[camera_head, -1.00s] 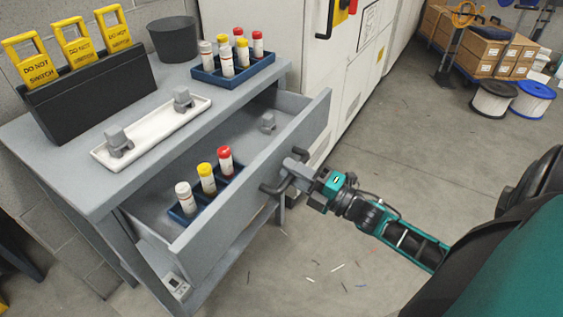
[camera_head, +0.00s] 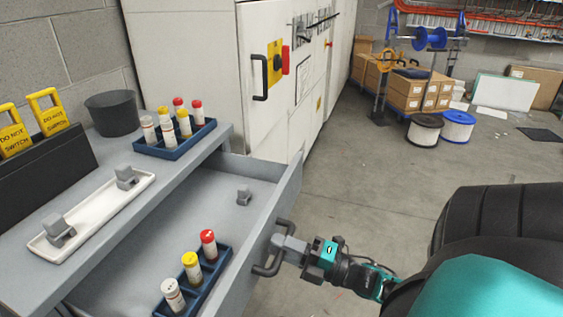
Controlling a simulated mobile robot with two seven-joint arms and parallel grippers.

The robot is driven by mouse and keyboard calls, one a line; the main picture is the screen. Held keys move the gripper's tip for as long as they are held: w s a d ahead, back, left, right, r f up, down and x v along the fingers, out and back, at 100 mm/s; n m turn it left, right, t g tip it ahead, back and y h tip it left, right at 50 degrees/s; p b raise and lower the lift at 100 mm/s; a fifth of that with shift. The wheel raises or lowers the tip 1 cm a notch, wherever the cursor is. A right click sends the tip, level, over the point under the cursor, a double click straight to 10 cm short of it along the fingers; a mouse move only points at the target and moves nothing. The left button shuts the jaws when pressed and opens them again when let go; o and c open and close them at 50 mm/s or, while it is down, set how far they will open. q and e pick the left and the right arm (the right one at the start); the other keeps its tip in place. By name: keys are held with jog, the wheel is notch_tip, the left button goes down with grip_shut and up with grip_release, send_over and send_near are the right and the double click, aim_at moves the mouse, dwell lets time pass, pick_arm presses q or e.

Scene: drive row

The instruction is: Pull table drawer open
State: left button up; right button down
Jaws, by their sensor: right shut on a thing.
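The grey table (camera_head: 193,178) stands at the left with its drawer (camera_head: 262,232) pulled well out. The drawer's dark bar handle (camera_head: 263,270) is on its front face. My right gripper (camera_head: 280,246) is shut on the handle, its arm coming in from the lower right. The left gripper is not in view.
On the table top stand a dark bin (camera_head: 112,113), a blue rack (camera_head: 180,150) of bottles, a white tray (camera_head: 92,213) with two grey pieces, and a black holder (camera_head: 40,175) with yellow tags. White cabinets (camera_head: 200,60) stand behind.

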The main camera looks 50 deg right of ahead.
jog(key=c, duration=1.1)
grip_release()
jog(key=v, duration=1.3)
